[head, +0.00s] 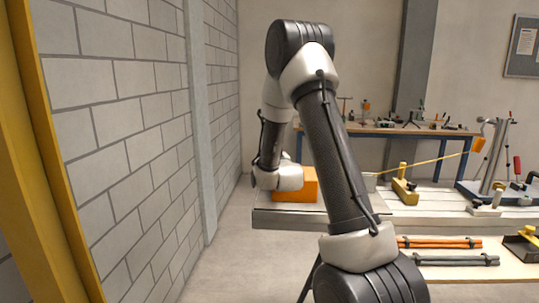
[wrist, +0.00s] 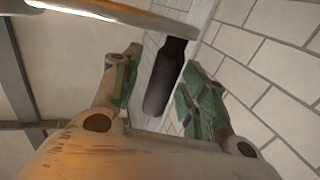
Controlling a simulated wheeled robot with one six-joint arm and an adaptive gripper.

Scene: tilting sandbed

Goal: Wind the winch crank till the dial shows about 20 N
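In the wrist view my gripper (wrist: 162,88) has its two green-padded fingers spread apart. A dark cylindrical handle (wrist: 164,85), which looks like the crank's grip, shows between them, with visible gaps to both pads. I cannot tell how deep it sits between the fingers. In the head view my gripper is not visible; my arm bends down at the left end of the bench, beside an orange block (head: 297,184). A yellow cord (head: 430,160) runs up right from the bench to an upright post (head: 494,155). No dial face is readable.
A yellow tool-like body (head: 404,190) stands on the pale bench (head: 435,208). Orange and grey rods (head: 440,243) lie on a lower surface in front. A block wall (head: 130,130) is close on the left. A long table (head: 385,130) with small items stands behind.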

